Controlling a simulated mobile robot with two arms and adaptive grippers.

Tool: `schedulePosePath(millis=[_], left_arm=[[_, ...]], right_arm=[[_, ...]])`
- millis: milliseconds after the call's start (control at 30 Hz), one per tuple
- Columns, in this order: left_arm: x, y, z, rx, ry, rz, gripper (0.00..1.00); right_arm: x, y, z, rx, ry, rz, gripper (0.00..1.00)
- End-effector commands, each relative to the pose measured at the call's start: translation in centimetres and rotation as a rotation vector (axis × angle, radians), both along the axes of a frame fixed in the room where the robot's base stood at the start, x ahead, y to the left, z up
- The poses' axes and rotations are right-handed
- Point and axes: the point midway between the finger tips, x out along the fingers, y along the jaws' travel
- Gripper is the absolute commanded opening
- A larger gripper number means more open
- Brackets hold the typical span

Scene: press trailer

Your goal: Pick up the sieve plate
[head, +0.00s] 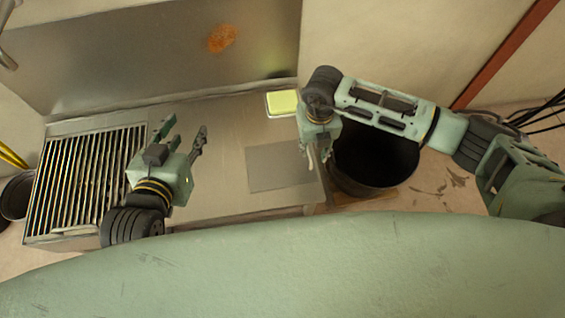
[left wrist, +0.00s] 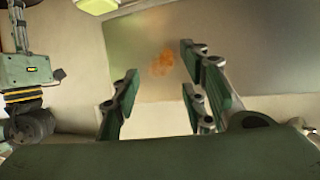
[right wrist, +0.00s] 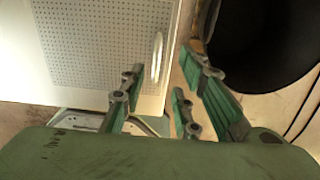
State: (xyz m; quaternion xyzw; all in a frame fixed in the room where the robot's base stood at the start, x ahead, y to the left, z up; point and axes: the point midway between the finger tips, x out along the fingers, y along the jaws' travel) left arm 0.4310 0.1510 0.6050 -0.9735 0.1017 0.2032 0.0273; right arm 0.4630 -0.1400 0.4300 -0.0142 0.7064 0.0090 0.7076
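The sieve plate (head: 283,167) is a flat grey rectangle lying on the steel counter (head: 225,200) near its right end. In the right wrist view it is a finely perforated plate (right wrist: 95,45) with a pale upright handle (right wrist: 157,58) at its right edge. My right gripper (head: 312,163) points down beside the plate's right edge. Its fingers (right wrist: 160,90) are open, with the handle ahead of them and nothing between them. My left gripper (head: 183,135) is open and empty above the counter's left part; its fingers (left wrist: 160,85) face the steel back wall.
A slatted rack (head: 85,185) is at the counter's left end. A yellow-green tray (head: 283,102) sits at the back right. A black bin (head: 375,165) stands on the floor right of the counter, under my right arm. The middle of the counter is clear.

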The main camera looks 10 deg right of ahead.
Motion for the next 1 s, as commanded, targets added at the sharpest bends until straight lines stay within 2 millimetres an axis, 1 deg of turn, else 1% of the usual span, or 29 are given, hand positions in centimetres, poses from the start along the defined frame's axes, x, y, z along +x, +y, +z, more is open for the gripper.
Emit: schedulePosePath(millis=[67, 233, 400, 500, 600, 800, 867, 1000], left_arm=[[0.7, -0.3, 0.9, -0.015, -0.06, -0.004, 0.4], [2.0, -1.1, 4.2, -0.056, -0.231, -0.015, 0.4], [2.5, -1.7, 7.3, -0.093, -0.379, -0.024, 0.4], [2.6, -1.9, 8.4, -0.106, -0.428, -0.027, 0.4], [2.6, -1.9, 9.0, -0.112, -0.449, -0.029, 0.4], [2.6, -1.9, 9.0, -0.113, -0.452, -0.029, 0.4], [2.6, -1.9, 9.0, -0.113, -0.451, -0.029, 0.4], [2.6, -1.9, 9.0, -0.113, -0.451, -0.029, 0.4]], right_arm=[[0.0, 0.2, -0.9, 0.0, 0.002, 0.001, 0.29], [0.3, 0.5, -2.6, 0.002, 0.002, 0.002, 0.29], [0.4, 0.5, -4.2, 0.001, 0.003, 0.001, 0.29], [0.4, 0.5, -4.7, 0.002, 0.002, 0.001, 0.29], [0.4, 0.5, -4.9, 0.002, 0.001, 0.001, 0.29], [0.4, 0.5, -4.8, 0.002, 0.001, 0.001, 0.29], [0.4, 0.5, -4.8, 0.002, 0.002, 0.001, 0.25], [0.4, 0.5, -4.8, 0.002, 0.002, 0.001, 0.13]])
